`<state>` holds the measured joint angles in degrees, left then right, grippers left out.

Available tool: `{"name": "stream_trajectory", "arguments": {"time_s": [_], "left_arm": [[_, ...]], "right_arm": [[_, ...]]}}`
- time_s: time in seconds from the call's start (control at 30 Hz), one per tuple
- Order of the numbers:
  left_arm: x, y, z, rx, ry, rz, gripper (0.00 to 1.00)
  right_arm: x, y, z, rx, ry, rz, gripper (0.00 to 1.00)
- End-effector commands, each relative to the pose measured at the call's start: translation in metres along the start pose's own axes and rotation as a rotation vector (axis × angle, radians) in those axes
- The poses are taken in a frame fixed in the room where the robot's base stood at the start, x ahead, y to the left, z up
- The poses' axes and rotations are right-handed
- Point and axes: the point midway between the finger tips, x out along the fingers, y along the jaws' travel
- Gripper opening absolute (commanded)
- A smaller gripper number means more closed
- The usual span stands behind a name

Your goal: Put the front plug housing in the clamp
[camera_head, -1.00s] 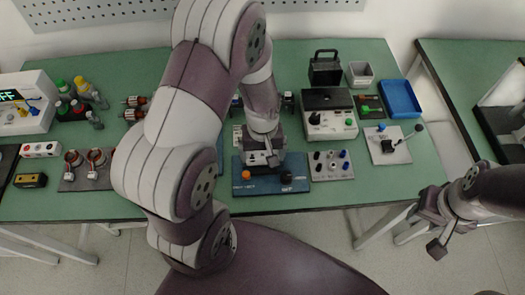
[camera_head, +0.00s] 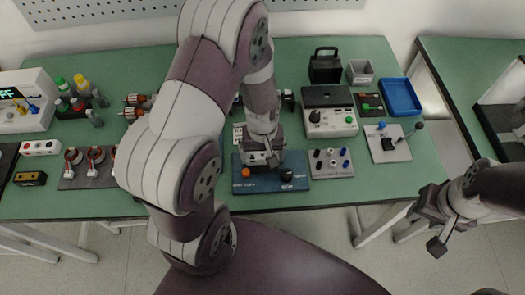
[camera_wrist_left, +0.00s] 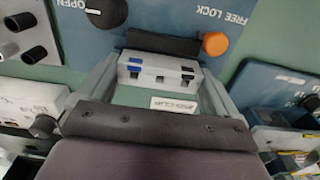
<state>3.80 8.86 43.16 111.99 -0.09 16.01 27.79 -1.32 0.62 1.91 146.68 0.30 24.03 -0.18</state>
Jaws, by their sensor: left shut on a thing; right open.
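My left gripper (camera_head: 262,158) is over the back edge of the blue clamp plate (camera_head: 272,186), which has an orange knob (camera_head: 246,172) and a black knob (camera_head: 286,176). In the left wrist view, its two fingers are on either side of a white plug housing (camera_wrist_left: 158,72) with a blue mark and dark slots. The housing is close to a dark bar (camera_wrist_left: 178,43) at the plate's edge; I cannot tell whether they touch. The plate reads OPEN and FREE LOCK. My right gripper (camera_head: 437,226) is open and empty, off the table's front right.
A plate with several small plugs (camera_head: 331,162) is right of the clamp. A tester box (camera_head: 331,122), a joystick plate (camera_head: 389,143) and a blue tray (camera_head: 400,97) are further right. Motor parts (camera_head: 96,160) are at left. My left arm hides the table's middle.

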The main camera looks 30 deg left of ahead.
Motion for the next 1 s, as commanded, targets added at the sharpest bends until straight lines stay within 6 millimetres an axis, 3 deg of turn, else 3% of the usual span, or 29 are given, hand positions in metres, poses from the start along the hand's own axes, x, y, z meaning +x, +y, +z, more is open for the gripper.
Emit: {"name": "stream_trajectory", "arguments": {"time_s": [0.2, 0.23, 0.27, 0.53, 0.67, 0.8, 1.0], "left_arm": [[0.002, 0.0, 0.0, 0.0, 0.0, 0.0, 0.64], [0.002, 0.0, 0.0, 0.0, 0.0, 0.0, 0.96], [0.002, 0.0, 0.0, 0.0, 0.0, 0.0, 1.0], [-0.002, 0.0, 0.0, 0.0, 0.002, 0.001, 1.0], [-0.026, 0.001, -0.001, 0.0, 0.005, 0.003, 1.0], [-0.066, 0.001, -0.001, 0.0, 0.007, 0.004, 1.0], [-0.11, 0.0, -0.001, 0.0, 0.004, 0.002, 1.0]], "right_arm": [[0.0, 0.0, 0.0, 0.0, 0.0, 0.0, 0.43], [0.0, 0.0, 0.0, 0.0, 0.0, 0.0, 0.43], [0.0, 0.0, 0.0, 0.0, 0.0, 0.0, 0.43], [0.0, 0.0, 0.0, 0.0, 0.0, 0.0, 0.43], [-0.002, 0.0, 0.0, 0.0, 0.0, 0.0, 0.43], [-0.005, 0.0, -0.001, 0.0, 0.0, 0.0, 0.43], [-0.007, 0.0, -0.001, 0.0, 0.0, 0.0, 0.43]]}}
